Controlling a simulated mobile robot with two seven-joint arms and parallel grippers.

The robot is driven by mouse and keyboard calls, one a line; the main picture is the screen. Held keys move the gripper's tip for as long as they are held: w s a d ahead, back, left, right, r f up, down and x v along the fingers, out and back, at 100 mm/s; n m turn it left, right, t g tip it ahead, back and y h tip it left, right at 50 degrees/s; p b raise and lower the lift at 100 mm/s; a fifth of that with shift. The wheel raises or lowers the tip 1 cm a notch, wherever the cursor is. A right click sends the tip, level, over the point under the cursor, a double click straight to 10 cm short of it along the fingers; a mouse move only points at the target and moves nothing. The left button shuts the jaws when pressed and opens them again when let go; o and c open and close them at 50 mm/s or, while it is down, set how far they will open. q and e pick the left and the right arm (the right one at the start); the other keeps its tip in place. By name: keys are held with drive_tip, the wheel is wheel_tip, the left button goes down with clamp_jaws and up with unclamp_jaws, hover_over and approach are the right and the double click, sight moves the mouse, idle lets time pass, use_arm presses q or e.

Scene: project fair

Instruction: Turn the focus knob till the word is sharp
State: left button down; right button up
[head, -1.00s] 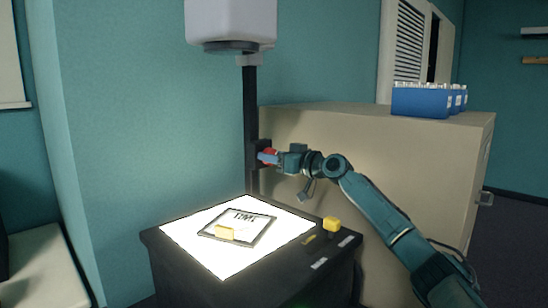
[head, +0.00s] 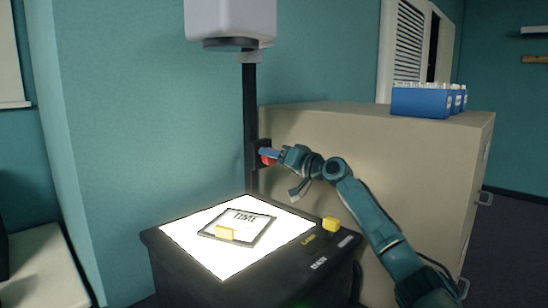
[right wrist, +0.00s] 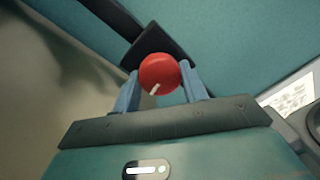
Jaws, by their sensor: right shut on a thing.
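The red focus knob (head: 267,157) sits on the dark upright post (head: 250,115) of the projector. My right gripper (head: 272,153) is shut on it. In the right wrist view the round knob (right wrist: 159,73) lies between the two blue fingers, its white mark pointing to the lower left. The dark frame (head: 262,234) lies on the glowing stage (head: 190,232), with the word TIME (head: 244,216) on it. The word is small here, and I cannot tell how sharp it is. My left gripper is not in view.
The projector head (head: 230,20) hangs above the stage. A beige cabinet (head: 400,165) with blue bottle crates (head: 420,100) stands behind my arm.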

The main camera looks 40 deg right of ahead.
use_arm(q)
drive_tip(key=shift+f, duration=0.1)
use_arm(e)
drive_tip(key=o, duration=1)
drive_tip(key=shift+s, duration=0.15)
use_arm(q)
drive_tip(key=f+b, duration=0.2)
drive_tip(key=b, duration=0.1)
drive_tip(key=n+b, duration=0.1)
drive_tip(key=b, duration=0.1)
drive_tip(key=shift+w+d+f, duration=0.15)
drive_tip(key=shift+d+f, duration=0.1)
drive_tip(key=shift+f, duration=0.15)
use_arm(e)
drive_tip(key=s+d, duration=0.2)
drive_tip(key=s, duration=1)
drive_tip(key=shift+s+f, duration=0.2)
drive_tip(key=shift+s, duration=0.2)
